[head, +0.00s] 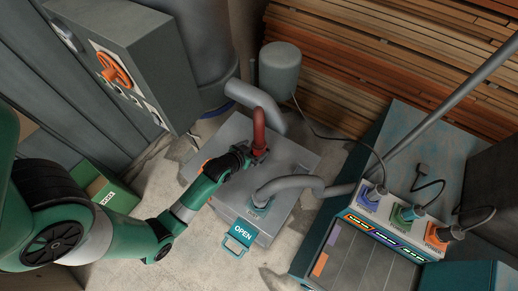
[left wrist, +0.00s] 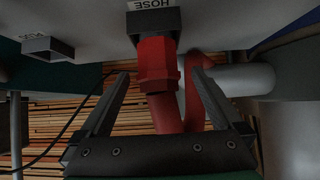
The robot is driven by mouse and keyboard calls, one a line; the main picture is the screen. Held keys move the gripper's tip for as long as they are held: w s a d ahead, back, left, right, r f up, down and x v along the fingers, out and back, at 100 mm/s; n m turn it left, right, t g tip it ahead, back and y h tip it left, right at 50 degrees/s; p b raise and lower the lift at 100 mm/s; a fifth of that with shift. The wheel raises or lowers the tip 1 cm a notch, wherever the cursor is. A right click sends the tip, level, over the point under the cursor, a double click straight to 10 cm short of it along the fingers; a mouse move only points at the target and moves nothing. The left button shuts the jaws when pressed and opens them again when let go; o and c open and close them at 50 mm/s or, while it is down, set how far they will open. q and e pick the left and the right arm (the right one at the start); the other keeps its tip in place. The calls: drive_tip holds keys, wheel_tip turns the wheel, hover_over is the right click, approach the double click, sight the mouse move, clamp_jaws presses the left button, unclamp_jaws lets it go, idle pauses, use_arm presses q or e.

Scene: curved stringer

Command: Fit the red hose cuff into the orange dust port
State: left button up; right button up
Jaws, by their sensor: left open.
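The red hose cuff (head: 259,132) stands over the grey box, on the end of a grey hose in the head view. In the left wrist view the red cuff (left wrist: 156,66) sits at a dark square holder (left wrist: 153,22) labelled HOSE. My left gripper (head: 260,155) is open; in the left wrist view (left wrist: 160,76) its fingers are on either side of the cuff, with gaps visible. An orange part (head: 205,165) shows beside my left wrist, mostly hidden; I cannot tell whether it is the dust port. My right gripper is in neither view.
The grey box (head: 296,160) carries a second grey hose (head: 285,186) and an OPEN tag (head: 238,238). A teal bench (head: 418,125) with plugs and cords stands right. Another holder (left wrist: 48,47) is beside the HOSE holder.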

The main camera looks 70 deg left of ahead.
use_arm(q)
drive_tip(key=x, duration=0.1)
drive_tip(key=b+x, duration=0.1)
drive_tip(key=x, duration=0.2)
drive_tip(key=shift+d+f, duration=0.15)
drive_tip(key=shift+f, duration=0.35)
drive_tip(key=shift+w, duration=0.15)
drive_tip(key=c, duration=1.5)
drive_tip(key=shift+r, duration=0.15)
wheel_tip(320, 180, up, 12)
drive_tip(key=p, duration=0.4)
wheel_tip(320, 180, up, 16)
drive_tip(key=p, duration=1.6)
